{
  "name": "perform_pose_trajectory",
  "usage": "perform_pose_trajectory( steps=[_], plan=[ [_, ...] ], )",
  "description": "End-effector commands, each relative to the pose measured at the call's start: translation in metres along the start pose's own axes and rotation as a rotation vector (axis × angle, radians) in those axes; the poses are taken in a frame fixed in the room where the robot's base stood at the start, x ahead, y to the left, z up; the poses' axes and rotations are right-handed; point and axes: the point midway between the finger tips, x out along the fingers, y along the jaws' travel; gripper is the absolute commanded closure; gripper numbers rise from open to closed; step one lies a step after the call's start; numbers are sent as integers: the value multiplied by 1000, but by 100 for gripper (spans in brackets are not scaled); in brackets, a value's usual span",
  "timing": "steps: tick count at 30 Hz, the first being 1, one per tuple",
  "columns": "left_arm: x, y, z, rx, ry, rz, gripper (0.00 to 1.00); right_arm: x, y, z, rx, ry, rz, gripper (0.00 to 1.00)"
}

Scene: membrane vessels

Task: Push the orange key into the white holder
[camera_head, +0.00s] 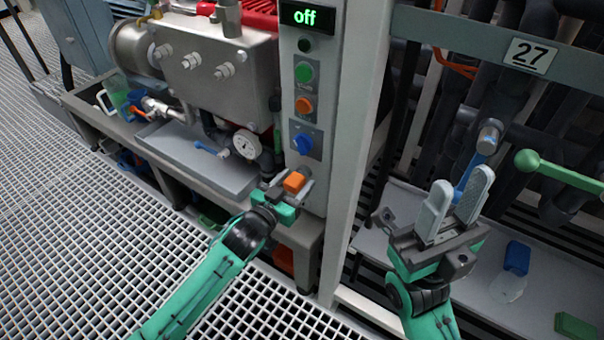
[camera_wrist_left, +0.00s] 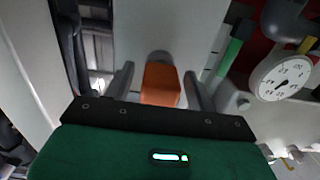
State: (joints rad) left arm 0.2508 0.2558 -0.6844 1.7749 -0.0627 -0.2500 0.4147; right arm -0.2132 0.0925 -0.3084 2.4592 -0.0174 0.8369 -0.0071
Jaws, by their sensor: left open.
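The orange key (camera_head: 295,182) is a small block low on the white control panel (camera_head: 312,110). In the left wrist view the key (camera_wrist_left: 160,85) sits between the fingers of my left gripper (camera_wrist_left: 160,90), with a gap on both sides. My left gripper (camera_head: 289,188) is open around the key in the head view. A grey rounded piece (camera_wrist_left: 160,56) shows at the key's far end; I cannot tell whether it is the white holder. My right gripper (camera_head: 455,200) is open and empty, its two light fingers apart, to the right of the panel post.
A green lever (camera_head: 560,170) and a blue-capped container (camera_head: 516,258) are at right.

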Motion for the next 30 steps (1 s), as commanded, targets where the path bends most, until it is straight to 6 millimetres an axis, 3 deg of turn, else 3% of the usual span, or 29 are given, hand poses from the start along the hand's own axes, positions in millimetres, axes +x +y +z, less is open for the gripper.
perform_pose_trajectory(
  steps=[8,30],
  plan=[
    [0,0,-1,0,0,0,44,8,1,-1,-2,1,9,64],
    [0,0,-1,-1,0,0,44,8,0,0,1,-15,4,64]
  ],
)
